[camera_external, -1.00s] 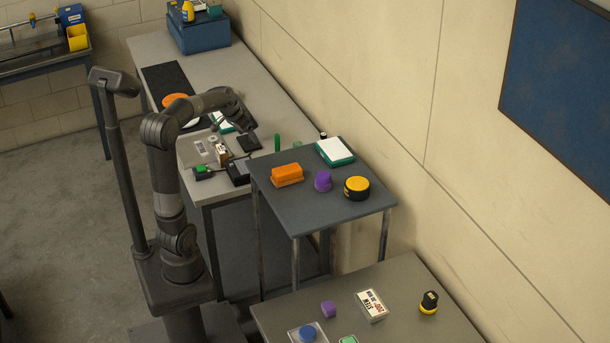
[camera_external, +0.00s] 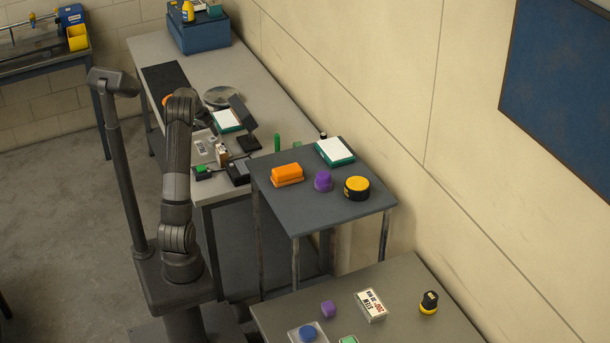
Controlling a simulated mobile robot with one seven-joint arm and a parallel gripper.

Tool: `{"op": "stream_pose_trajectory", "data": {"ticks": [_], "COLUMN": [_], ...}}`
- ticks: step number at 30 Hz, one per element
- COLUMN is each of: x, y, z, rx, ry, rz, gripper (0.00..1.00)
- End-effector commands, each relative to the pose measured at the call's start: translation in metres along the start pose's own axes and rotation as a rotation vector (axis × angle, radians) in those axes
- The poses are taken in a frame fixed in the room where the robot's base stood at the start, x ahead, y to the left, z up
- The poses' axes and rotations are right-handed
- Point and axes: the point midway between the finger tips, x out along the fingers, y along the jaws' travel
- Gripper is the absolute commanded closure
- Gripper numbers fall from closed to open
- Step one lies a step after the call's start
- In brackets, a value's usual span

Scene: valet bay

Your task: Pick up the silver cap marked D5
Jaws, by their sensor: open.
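I cannot make out a silver cap marked D5 anywhere; any small cap by the arm is hidden or too small to read. My arm reaches over the far grey bench (camera_external: 262,107). My gripper (camera_external: 203,118) is a small dark shape beyond the arm's bent end, low near the bench's left side. It is open, but its fingertips are mostly hidden by the arm, and I see nothing held. A round grey dish (camera_external: 222,96) lies on the bench just beyond it.
Near the gripper are a green-edged white pad (camera_external: 227,121), a dark upright stand (camera_external: 243,113) and a green-buttoned box (camera_external: 203,173). An orange disc (camera_external: 167,99) is partly hidden.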

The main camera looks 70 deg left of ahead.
Motion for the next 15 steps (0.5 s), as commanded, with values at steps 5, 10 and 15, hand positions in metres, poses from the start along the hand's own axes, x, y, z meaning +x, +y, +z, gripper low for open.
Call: {"op": "stream_pose_trajectory", "data": {"ticks": [5,10,15], "x": [0.02,0.036,0.063], "y": [0.0,0.0,-0.001], "z": [0.0,0.0,0.0], "rx": [0.0,0.0,0.0], "ry": [-0.001,-0.001,-0.002], "rz": [0.0,0.001,0.001], "gripper": [0.24,0.24,0.24]}}
